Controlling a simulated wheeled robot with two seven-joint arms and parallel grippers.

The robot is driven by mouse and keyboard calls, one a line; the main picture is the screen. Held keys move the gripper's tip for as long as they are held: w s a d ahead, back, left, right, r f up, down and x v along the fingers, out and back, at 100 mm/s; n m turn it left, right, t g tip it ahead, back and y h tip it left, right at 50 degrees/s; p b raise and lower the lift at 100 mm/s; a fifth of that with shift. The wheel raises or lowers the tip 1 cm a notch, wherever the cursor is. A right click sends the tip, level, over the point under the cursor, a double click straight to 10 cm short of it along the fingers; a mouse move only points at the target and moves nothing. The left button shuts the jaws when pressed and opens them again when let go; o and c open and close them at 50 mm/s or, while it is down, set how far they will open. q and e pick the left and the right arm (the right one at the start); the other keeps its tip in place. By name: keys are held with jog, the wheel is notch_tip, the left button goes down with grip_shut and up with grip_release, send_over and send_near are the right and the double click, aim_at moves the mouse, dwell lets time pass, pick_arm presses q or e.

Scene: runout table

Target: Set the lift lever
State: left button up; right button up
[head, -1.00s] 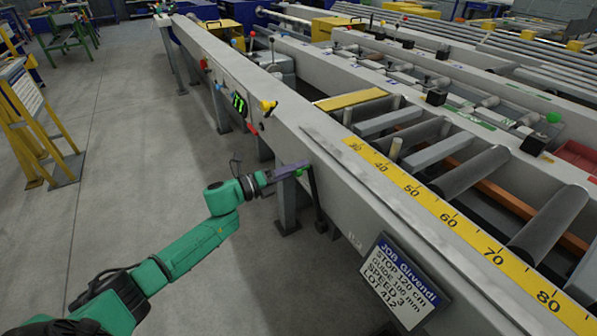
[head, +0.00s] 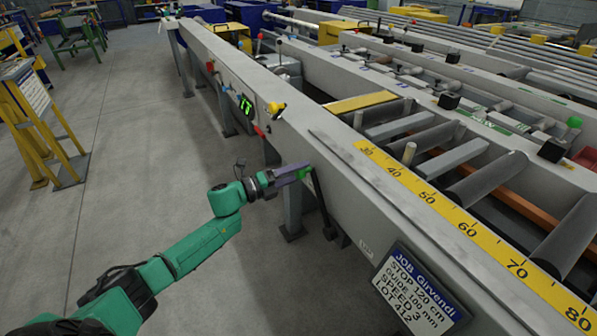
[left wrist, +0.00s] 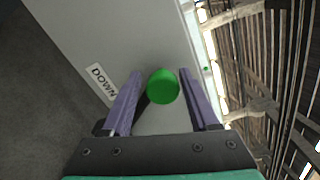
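The lift lever is a dark bar (head: 320,207) with a green knob (head: 306,174) at its upper end, on the near side face of the long grey table. The bar slopes down to the right from the knob. My left gripper (head: 300,172) is at the knob. In the left wrist view the green knob (left wrist: 163,86) lies between the two purple fingers of my left gripper (left wrist: 162,72). The fingers stand apart, with a visible gap at least on the left side. A DOWN label (left wrist: 101,81) is on the grey face beside the left finger. My right gripper is not in view.
A job sign (head: 418,292) reads stop 120 cm, guide 100 mm, speed 3, lot 412. A yellow ruler (head: 470,230) runs along the table top.

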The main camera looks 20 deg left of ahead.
pick_arm(q)
jog(key=shift+o, duration=0.2)
jog(key=v, duration=1.4)
jog(key=shift+s+a+p, duration=0.2)
jog(key=shift+s+p, duration=0.05)
jog(key=shift+p, duration=0.1)
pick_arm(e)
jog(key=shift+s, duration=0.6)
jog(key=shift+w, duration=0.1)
